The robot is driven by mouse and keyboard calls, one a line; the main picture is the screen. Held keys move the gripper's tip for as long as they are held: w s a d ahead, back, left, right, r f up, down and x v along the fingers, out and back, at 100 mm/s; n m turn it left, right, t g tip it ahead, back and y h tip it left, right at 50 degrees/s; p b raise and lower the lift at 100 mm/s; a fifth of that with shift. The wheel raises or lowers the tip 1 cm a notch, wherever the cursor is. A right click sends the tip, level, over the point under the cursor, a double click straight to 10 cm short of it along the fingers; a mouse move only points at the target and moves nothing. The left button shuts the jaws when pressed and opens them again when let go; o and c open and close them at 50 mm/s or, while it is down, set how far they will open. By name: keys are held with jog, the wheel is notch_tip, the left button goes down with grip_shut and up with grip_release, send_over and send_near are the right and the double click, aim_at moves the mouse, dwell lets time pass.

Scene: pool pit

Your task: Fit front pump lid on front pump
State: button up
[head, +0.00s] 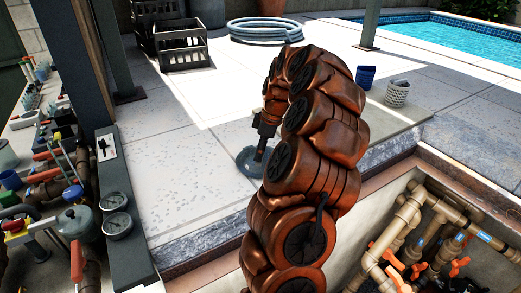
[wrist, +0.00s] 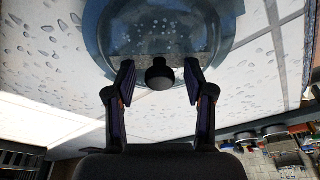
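A round, see-through blue-grey lid (head: 246,162) lies on the pale paving in the head view, partly hidden behind my arm. In the wrist view the lid (wrist: 160,32) fills the top middle, with a black knob (wrist: 160,76) at its near side. My gripper (head: 261,153) points down at the lid. In the wrist view my gripper (wrist: 160,82) is open, with one finger on each side of the knob and a visible gap to both. I cannot make out the front pump in either view.
A pit with tan pipes (head: 408,222) and orange valves is at lower right. A blue cup (head: 367,77) and white basket (head: 397,95) stand on the paving. A cluttered bench (head: 130,232) with gauges is at left. Crates (head: 180,47), a coiled hose (head: 265,30) and the pool (head: 450,38) are behind.

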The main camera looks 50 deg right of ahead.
aim_at(267, 157)
jog(key=shift+r, duration=0.1)
jog(key=b+v, duration=0.4)
jog(key=v, duration=0.8)
dwell(0.4)
jog(key=shift+a, duration=0.1)
jog(key=s+a+f+g, duration=0.1)
jog(key=s+a+g, duration=0.1)
jog(key=a, duration=2.6)
jog(key=s+a+f+m, duration=0.2)
jog(key=s+a+f, duration=0.1)
jog(key=s, duration=0.4)
jog(key=s+a+f+m+g+h, duration=0.1)
jog(key=s+a+f+m, duration=0.1)
jog(key=s+a+f, duration=0.2)
jog(key=s+a+f+m+g, duration=0.1)
jog(key=s+a+f, duration=0.3)
jog(key=s, duration=0.5)
jog(key=shift+s+f+m+h, duration=0.3)
jog(key=shift+s+f+m, duration=0.1)
jog(key=shift+f+m, duration=0.3)
